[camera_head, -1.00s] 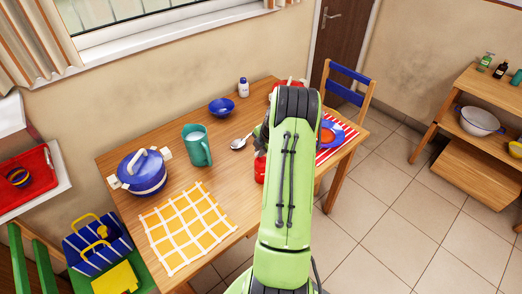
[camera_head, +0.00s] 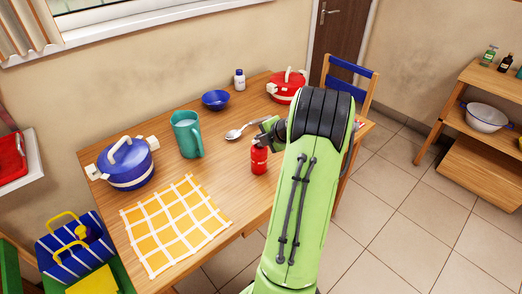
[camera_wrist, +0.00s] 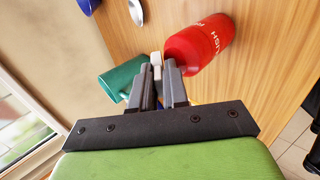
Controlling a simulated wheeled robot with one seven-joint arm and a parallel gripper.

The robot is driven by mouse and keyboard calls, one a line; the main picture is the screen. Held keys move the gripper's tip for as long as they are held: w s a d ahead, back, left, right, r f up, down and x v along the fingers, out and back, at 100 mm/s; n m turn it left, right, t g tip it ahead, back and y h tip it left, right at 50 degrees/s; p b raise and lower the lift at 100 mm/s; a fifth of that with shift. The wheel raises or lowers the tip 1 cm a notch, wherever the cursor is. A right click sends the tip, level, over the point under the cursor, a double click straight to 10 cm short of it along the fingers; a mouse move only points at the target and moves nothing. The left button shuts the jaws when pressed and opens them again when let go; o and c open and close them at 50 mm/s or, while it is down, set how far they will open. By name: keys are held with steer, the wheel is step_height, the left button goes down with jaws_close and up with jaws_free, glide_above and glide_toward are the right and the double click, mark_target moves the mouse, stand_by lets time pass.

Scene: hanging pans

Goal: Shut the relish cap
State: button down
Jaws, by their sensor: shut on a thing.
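The red relish bottle (camera_head: 259,160) stands upright on the wooden table near its front right edge. In the wrist view the bottle (camera_wrist: 204,42) shows white lettering and lies just right of my fingertips. A small pale piece, seemingly the relish cap (camera_wrist: 156,60), shows at the fingertips beside the bottle's top end. My gripper (camera_wrist: 160,82) is closed around it, just above the bottle; how far the cap is tilted is hard to tell. In the head view my gripper (camera_head: 264,136) is small and partly hidden by my green arm.
Near the bottle are a spoon (camera_head: 240,131), a teal pitcher (camera_head: 186,134) and a blue bowl (camera_head: 215,99). A red pot (camera_head: 286,88), a small white bottle (camera_head: 239,79), a blue pot (camera_head: 127,164) and a yellow checked cloth (camera_head: 174,222) also sit on the table (camera_head: 222,172).

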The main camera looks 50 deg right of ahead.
steer(key=shift+s+f+t+b, duration=0.2)
steer(key=shift+f+t+b, duration=0.25)
steer(key=shift+b, duration=0.8)
steer(key=shift+r, duration=0.2)
steer(key=c, duration=1.2)
jaws_free()
steer(key=shift+a, duration=0.1)
